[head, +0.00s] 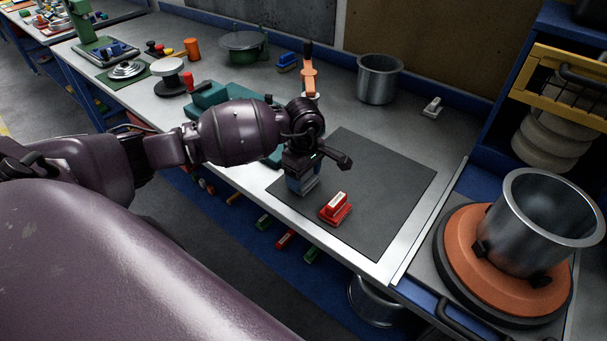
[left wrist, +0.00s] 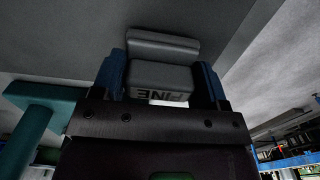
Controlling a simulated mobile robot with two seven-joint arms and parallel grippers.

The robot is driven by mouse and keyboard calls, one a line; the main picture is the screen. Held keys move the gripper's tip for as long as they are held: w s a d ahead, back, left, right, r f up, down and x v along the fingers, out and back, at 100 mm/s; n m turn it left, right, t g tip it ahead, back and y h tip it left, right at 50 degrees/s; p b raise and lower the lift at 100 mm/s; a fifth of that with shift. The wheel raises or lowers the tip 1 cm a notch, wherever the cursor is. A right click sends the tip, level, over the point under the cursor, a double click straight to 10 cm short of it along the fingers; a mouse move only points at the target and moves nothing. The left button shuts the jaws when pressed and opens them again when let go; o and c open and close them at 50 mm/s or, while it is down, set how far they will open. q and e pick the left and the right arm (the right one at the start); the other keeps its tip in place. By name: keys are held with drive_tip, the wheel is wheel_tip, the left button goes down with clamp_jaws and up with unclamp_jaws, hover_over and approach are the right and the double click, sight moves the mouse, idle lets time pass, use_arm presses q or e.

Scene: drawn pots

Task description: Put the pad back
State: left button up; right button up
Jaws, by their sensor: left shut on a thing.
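My left gripper (head: 303,184) is over the left part of the dark mat (head: 385,190), pointing down. It is shut on a grey pad (left wrist: 163,75), whose block shows the letters FINE upside down between the blue fingers in the left wrist view. In the head view the gripper mostly hides this grey pad; I cannot tell whether it touches the mat. A red pad (head: 336,208) lies on the mat just right of and nearer than the gripper. A blue pad (head: 287,62) and a pale grey pad-like block (head: 433,107) stand farther back on the bench. My right gripper is not in view.
A teal holder (head: 208,94) stands behind my left forearm. An orange-handled tool (head: 309,75) stands behind the wrist. A steel pot (head: 379,79) is at the back. Another pot (head: 540,222) sits on an orange turntable (head: 461,262) at right. The mat's right half is clear.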

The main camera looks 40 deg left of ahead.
use_arm(q)
drive_tip(key=shift+f, duration=0.15)
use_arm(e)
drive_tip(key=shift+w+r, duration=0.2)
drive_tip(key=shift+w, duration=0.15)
use_arm(q)
drive_tip(key=shift+f, duration=0.1)
drive_tip(key=shift+f, duration=0.1)
drive_tip(key=o, duration=0.9)
drive_tip(key=shift+c, duration=0.2)
drive_tip(key=shift+o, duration=0.2)
drive_tip(key=shift+r, duration=0.35)
wheel_tip(320, 180, up, 11)
drive_tip(key=shift+f+b, duration=0.15)
drive_tip(key=shift+b, duration=0.3)
drive_tip(key=shift+r, duration=0.5)
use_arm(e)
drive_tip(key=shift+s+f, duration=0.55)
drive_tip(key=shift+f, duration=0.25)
